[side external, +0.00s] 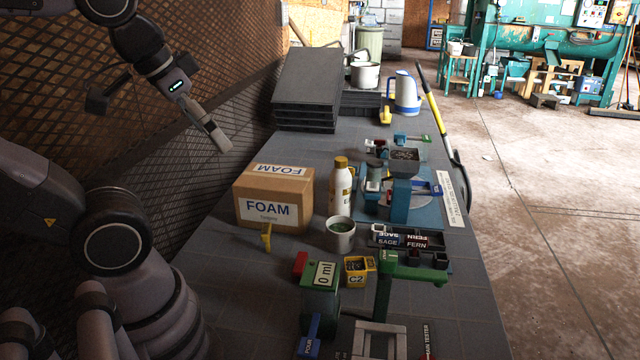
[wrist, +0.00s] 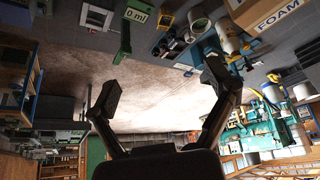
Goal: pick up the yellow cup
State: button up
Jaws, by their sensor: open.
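The yellow cup (side external: 360,268) is a small square cup with a dark label and dark inside. It stands upright on the bench, just right of the green holder marked 0 ml (side external: 322,278). My gripper (side external: 207,130) is high at the upper left in the side view, above and well apart from the cup. In the wrist view my gripper (wrist: 160,83) has its two dark fingers spread wide with nothing between them. That view is upside down and looks across the bench edge to the floor. A yellow patch by the 0 ml sign there may be the cup.
A FOAM box (side external: 270,200), a white bottle (side external: 341,186) and a grey cup with green contents (side external: 340,236) stand behind the yellow cup. A green stand (side external: 386,285) is close on its right. SAGE and FERN boxes (side external: 407,240) are behind that. Black trays (side external: 306,92) are stacked further back.

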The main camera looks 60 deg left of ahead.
jog(key=w+d+f+n+g+h, duration=0.4)
jog(key=w+f+n+h, duration=0.8)
jog(key=f+n, duration=0.1)
jog(key=w+a+f+n+t, duration=0.5)
jog(key=w+f+n+t, duration=0.1)
jog(key=f+n, duration=0.3)
jog(key=n+t+y, duration=0.4)
jog(key=n, duration=0.3)
send_near(365, 266)
jog(key=v, duration=0.5)
jog(key=shift+s+r, duration=0.2)
jog(key=shift+r, duration=0.3)
jog(key=shift+w+f+y, duration=0.1)
jog(key=shift+f+y, duration=0.2)
jog(key=shift+f, duration=0.05)
jog(key=shift+n, duration=0.3)
jog(key=x, duration=1.3)
jog(key=shift+w+d+f, duration=0.15)
